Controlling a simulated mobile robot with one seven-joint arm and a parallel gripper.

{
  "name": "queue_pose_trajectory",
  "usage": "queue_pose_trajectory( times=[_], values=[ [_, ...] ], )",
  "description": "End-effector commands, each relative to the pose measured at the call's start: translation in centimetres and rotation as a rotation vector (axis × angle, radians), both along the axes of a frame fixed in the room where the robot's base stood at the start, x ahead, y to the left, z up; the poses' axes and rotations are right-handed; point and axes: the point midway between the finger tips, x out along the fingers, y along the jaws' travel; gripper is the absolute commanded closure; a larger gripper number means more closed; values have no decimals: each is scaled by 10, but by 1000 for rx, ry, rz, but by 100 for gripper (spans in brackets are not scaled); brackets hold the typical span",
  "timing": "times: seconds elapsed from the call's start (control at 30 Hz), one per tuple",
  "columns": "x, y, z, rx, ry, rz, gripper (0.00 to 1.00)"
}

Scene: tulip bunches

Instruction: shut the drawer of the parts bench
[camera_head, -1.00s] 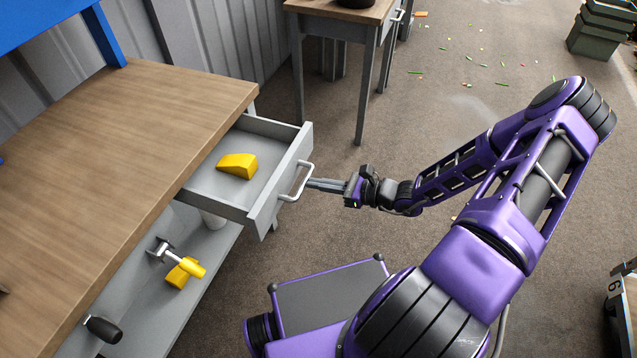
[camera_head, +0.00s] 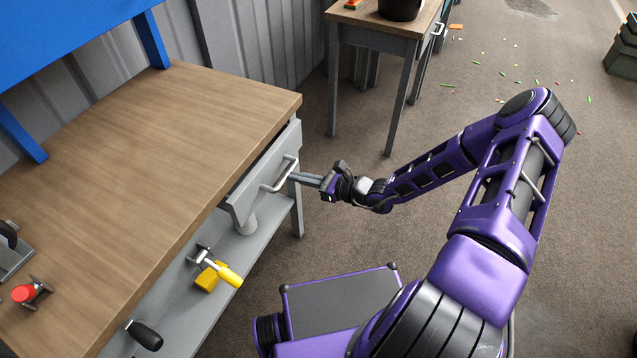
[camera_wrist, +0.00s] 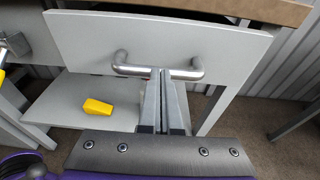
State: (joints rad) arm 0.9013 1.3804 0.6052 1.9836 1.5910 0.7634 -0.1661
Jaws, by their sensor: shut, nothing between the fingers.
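The parts bench has a wooden top (camera_head: 150,130) and a grey drawer (camera_head: 250,190) under its edge. The drawer is mostly in; its front still stands a little out from the bench. In the wrist view the drawer front (camera_wrist: 90,45) fills the upper part, with a dark gap above it below the wooden edge. My gripper (camera_head: 297,178) is shut and empty. Its fingertips are at the drawer's metal handle (camera_head: 279,174). In the wrist view my gripper (camera_wrist: 167,76) reaches the handle bar (camera_wrist: 135,70); whether it touches is unclear. The drawer's inside is hidden.
A lower shelf (camera_head: 190,312) carries a yellow block (camera_head: 206,279) beside a yellow-handled clamp (camera_head: 228,275). A second table (camera_head: 375,40) with a dark pot (camera_head: 400,8) stands behind. Small coloured bits lie on the floor at the back right.

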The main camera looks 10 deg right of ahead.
Motion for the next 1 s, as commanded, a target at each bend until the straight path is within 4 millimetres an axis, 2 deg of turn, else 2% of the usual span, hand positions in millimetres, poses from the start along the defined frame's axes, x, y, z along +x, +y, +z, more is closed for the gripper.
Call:
queue_pose_trajectory(
  times=[0.1,0.33,1.0],
  values=[
    [12,18,0,0,0,3,100],
    [27,34,0,-1,1,0,100],
    [32,39,3,2,-4,1,100]
  ],
)
